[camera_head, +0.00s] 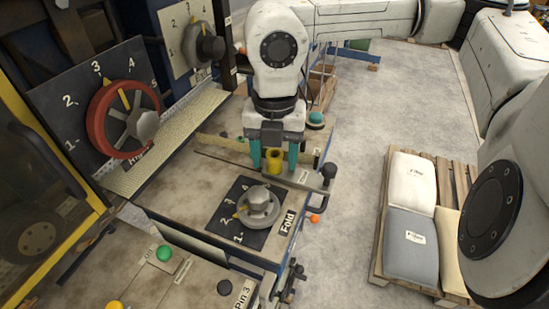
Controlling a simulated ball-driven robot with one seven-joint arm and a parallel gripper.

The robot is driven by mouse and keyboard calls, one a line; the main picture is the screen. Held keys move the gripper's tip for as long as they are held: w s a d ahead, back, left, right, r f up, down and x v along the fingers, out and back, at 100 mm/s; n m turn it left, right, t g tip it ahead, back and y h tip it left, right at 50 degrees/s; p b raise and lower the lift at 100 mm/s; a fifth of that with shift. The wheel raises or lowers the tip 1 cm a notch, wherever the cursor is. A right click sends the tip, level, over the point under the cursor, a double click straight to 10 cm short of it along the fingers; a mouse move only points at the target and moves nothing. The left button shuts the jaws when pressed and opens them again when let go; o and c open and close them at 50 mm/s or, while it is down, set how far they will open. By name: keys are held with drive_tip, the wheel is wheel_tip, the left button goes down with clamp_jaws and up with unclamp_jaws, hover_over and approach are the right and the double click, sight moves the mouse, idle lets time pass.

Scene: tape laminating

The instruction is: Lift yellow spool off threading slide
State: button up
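The yellow spool (274,159) is a small upright cylinder with a dark hole in its top. It stands on the threading slide (232,163), a narrow strip across the top of the worn bench. My gripper (274,166) points down over the spool, with one teal finger on its left and one on its right. A gap shows between the spool and each finger, so the gripper looks open. The spool's upper back is partly hidden by my gripper body, and its base contact is too small to see clearly.
A grey dial (258,207) marked Fold sits on the bench in front. A black handle (323,190) stands to the right of the slide. A large red dial (125,118) is on the left panel. Sacks (410,240) lie on a pallet at right; the floor between is clear.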

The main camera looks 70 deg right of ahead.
drive_tip(key=c, duration=1)
drive_tip(key=shift+o, duration=0.2)
wheel_tip(320, 180, up, 10)
drive_tip(key=b, duration=0.2)
